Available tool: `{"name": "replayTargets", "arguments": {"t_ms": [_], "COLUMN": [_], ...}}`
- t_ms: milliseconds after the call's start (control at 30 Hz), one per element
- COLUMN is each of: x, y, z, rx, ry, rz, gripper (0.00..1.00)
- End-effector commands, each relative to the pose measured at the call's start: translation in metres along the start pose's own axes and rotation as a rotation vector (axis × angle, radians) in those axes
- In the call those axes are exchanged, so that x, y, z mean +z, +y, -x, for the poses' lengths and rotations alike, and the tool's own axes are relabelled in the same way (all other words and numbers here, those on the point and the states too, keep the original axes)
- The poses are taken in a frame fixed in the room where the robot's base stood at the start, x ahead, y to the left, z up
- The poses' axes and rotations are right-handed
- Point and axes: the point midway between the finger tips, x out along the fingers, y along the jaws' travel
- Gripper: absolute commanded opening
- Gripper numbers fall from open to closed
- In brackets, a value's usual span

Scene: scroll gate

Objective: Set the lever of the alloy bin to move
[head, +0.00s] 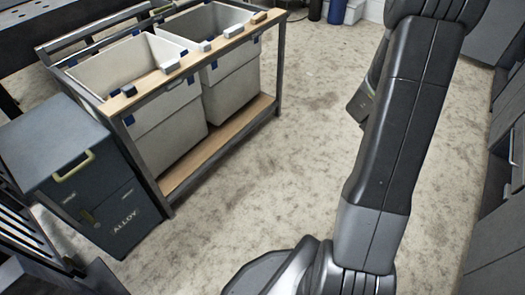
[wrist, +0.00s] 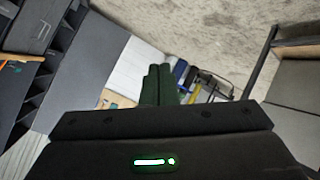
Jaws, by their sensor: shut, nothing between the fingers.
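The alloy bin (head: 105,205) is a dark grey cabinet at the left of the head view, with ALLOY in pale letters on its front. It has a pale yellow handle (head: 74,166) near its top edge.
A metal rack with a wooden shelf (head: 215,150) holds two pale bins (head: 165,100) beside the alloy bin. Grey cabinets (head: 500,115) line the right side. The speckled floor (head: 275,180) between them is clear.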

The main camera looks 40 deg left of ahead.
Motion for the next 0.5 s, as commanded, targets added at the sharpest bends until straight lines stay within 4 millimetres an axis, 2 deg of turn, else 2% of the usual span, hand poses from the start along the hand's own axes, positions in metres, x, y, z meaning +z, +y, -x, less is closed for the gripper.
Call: {"name": "replayTargets", "arguments": {"t_ms": [33,200,400,500], "x": [0.001,-0.001,0.017,0.030], "y": [-0.020,-0.069,-0.135,-0.165], "z": [-0.022,-0.070,-0.106,-0.113], "rx": [0.032,0.196,0.404,0.503], "ry": [0.015,0.047,0.021,-0.012], "rz": [0.050,0.226,0.452,0.559], "gripper": [0.00,0.00,0.00,0.00]}}
